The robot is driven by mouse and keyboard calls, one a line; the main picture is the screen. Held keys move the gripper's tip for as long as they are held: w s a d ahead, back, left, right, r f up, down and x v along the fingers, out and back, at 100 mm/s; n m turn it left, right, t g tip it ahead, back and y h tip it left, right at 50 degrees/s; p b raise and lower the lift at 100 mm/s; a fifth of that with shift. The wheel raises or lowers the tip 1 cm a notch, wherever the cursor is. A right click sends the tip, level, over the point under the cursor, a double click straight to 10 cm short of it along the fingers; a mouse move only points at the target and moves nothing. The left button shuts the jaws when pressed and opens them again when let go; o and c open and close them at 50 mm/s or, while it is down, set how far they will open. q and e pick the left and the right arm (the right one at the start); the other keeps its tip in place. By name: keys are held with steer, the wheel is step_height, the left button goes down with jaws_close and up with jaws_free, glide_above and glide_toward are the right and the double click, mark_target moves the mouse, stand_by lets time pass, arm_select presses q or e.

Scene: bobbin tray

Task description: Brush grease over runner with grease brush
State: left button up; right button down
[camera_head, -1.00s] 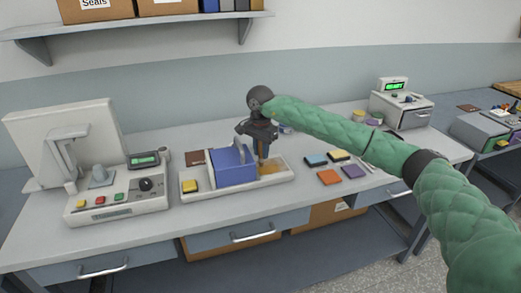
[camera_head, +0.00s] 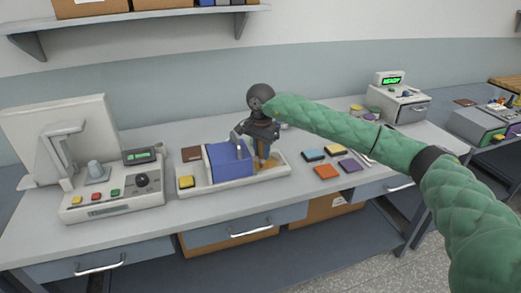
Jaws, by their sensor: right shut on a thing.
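My right gripper (camera_head: 262,142) points down over the right part of a white tray (camera_head: 222,184) on the bench. It is shut on a thin upright brush (camera_head: 264,158) with an orange-brown handle, which I take to be the grease brush. Its lower end is at an amber patch (camera_head: 268,169), likely grease, at the tray's right end; whether it touches is too small to tell. A blue block (camera_head: 228,165) with a grey upright piece sits in the tray just left of the brush. I cannot tell which part is the runner. My left gripper is not in view.
A yellow block (camera_head: 186,182) lies at the tray's left end. A control console (camera_head: 110,198) with a screen stands left. Several coloured pads, including an orange one (camera_head: 326,172), lie right of the tray. A device with a green display (camera_head: 398,97) stands at the back right.

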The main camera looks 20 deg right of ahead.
steer(key=shift+s, duration=0.1)
stand_by(0.3)
steer(key=shift+r, duration=2.25)
